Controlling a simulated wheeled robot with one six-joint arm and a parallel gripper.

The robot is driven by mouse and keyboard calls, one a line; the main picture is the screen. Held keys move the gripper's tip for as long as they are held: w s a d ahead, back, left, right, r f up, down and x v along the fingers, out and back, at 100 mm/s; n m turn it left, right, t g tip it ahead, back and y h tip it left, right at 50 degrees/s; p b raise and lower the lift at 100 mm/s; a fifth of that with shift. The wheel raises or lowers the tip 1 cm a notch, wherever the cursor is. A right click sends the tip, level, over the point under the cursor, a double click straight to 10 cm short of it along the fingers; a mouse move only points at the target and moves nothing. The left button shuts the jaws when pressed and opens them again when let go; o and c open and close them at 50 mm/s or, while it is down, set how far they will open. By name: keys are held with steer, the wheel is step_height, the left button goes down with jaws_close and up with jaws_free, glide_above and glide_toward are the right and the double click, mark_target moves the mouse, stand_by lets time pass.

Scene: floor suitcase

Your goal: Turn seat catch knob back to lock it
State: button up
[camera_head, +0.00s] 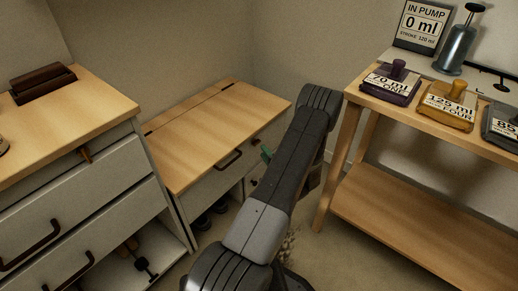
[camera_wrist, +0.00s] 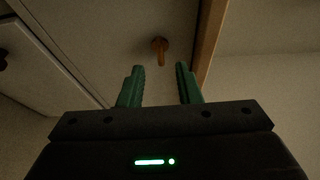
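A small brown knob (camera_wrist: 160,48) with a round base and a short bar sits on a pale panel in the wrist view. Its bar points down in that picture. My gripper (camera_wrist: 160,78) has two green fingers, spread apart and empty. The knob is beyond the fingertips and lies between their lines, not touched. In the head view a green finger of my gripper (camera_head: 267,154) shows beside my arm, in front of the wooden-topped bench (camera_head: 205,135).
The bench front has a dark handle (camera_head: 230,160), with shoes (camera_head: 210,217) below. A drawer cabinet (camera_head: 75,205) stands at left. A wooden table (camera_head: 420,225) at right bears labelled blocks (camera_head: 448,101) and a pump (camera_head: 457,48). A wooden edge (camera_wrist: 209,40) runs close right of the knob.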

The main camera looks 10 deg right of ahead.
mark_target(256, 142)
steer(key=shift+b+x, duration=0.4)
steer(key=shift+x, duration=2.2)
jaws_close()
